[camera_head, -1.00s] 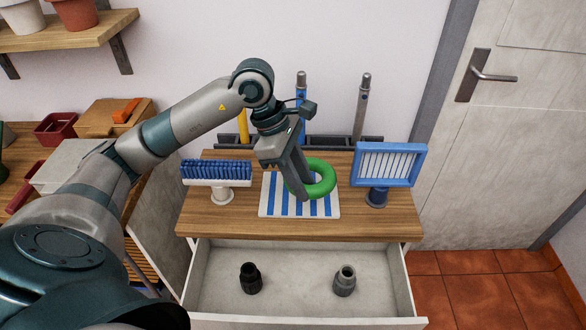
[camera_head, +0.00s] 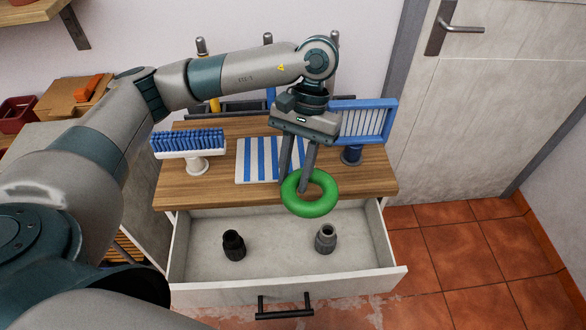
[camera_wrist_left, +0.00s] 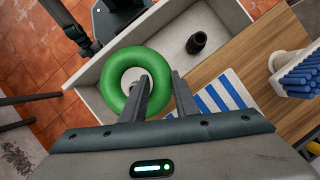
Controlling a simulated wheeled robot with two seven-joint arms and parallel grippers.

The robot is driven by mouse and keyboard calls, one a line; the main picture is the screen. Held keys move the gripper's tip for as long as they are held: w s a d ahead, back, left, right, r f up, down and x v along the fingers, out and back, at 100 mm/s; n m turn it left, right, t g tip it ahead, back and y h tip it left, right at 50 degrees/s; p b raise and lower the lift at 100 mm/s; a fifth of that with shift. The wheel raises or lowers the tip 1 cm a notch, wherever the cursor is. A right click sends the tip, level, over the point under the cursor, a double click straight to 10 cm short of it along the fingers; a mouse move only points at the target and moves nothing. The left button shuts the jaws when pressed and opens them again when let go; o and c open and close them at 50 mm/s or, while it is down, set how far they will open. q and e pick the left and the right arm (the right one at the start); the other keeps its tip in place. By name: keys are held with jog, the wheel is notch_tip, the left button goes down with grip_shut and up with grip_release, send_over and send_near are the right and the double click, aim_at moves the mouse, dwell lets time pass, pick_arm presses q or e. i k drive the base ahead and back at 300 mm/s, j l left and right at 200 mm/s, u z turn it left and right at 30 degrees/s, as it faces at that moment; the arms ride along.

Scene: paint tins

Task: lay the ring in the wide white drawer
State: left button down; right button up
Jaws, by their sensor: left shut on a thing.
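The green ring (camera_head: 309,208) is held by my left gripper (camera_head: 303,186), whose fingers are shut on its near-cabinet side. In the head view the ring hangs over the front edge of the wooden top, at the back of the drawer. The wide white drawer (camera_head: 282,291) is pulled open below it. In the left wrist view the ring (camera_wrist_left: 115,74) shows between the camera and the drawer (camera_wrist_left: 87,97), with one finger passing through its hole. My right gripper is not in view.
In the drawer stand a black fitting (camera_head: 233,246) and a grey fitting (camera_head: 326,239), with bare floor between them. On the wooden top (camera_head: 215,186) are a striped cloth (camera_head: 258,160), a blue brush (camera_head: 188,143) and a blue framed rack (camera_head: 363,121).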

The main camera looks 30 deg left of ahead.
aim_at(281, 250)
jog(key=i+l+u, duration=0.1)
jog(key=l+u, duration=0.25)
jog(key=i+l+u, duration=0.1)
jog(key=u, duration=0.3)
jog(key=l+u, duration=0.35)
